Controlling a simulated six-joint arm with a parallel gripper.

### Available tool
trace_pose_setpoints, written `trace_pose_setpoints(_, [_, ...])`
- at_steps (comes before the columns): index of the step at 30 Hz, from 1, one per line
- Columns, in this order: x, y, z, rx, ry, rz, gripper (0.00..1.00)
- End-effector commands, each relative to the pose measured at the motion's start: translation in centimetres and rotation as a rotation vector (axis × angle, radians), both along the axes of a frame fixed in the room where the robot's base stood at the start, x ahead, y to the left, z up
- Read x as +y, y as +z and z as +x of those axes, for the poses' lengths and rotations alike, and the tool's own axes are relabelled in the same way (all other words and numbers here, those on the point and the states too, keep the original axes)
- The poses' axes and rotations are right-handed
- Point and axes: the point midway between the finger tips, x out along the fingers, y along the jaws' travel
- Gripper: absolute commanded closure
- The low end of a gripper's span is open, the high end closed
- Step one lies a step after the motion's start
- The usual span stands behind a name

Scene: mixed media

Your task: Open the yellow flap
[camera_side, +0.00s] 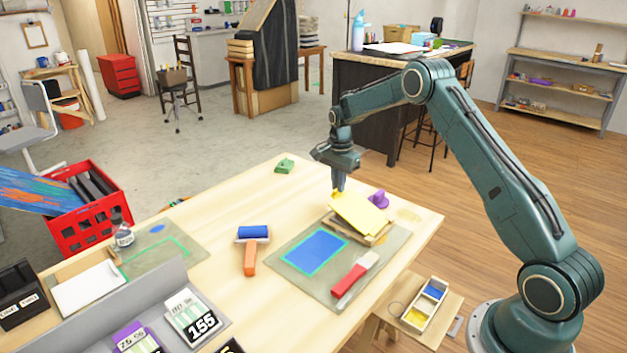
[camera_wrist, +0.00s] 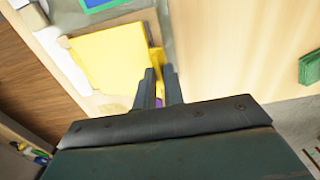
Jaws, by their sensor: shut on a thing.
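The yellow flap (camera_side: 362,213) is a flat plate on a shallow wooden base (camera_side: 363,238) on the table. It is tilted, with its far left edge raised off the base. It also shows in the wrist view (camera_wrist: 108,62), left of my fingers. My gripper (camera_side: 339,188) points down at the flap's raised far edge. In the wrist view my gripper (camera_wrist: 160,72) has its fingers close together, at a narrow yellow tab on the flap's edge. The fingers are shut on the flap there. The fingers partly hide the tab.
A purple knob (camera_side: 378,199) stands just right of the flap. A grey-green mat (camera_side: 283,284) with a blue print and a red-handled scraper (camera_side: 354,276) lies in front. A blue roller (camera_side: 252,240) is left, a green block (camera_side: 285,166) farther back.

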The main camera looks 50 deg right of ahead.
Motion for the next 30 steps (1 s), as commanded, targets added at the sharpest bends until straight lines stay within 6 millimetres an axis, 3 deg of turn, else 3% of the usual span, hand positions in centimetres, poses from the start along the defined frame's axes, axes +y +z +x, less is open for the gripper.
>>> trace_pose_setpoints(25, [0.0,1.9,-0.7,-0.001,0.000,0.000,0.94])
trace_pose_setpoints(28, [0.0,1.9,-0.7,-0.001,0.000,0.000,0.75])
trace_pose_setpoints(30, [0.0,1.9,-0.7,-0.001,0.000,0.000,0.75])
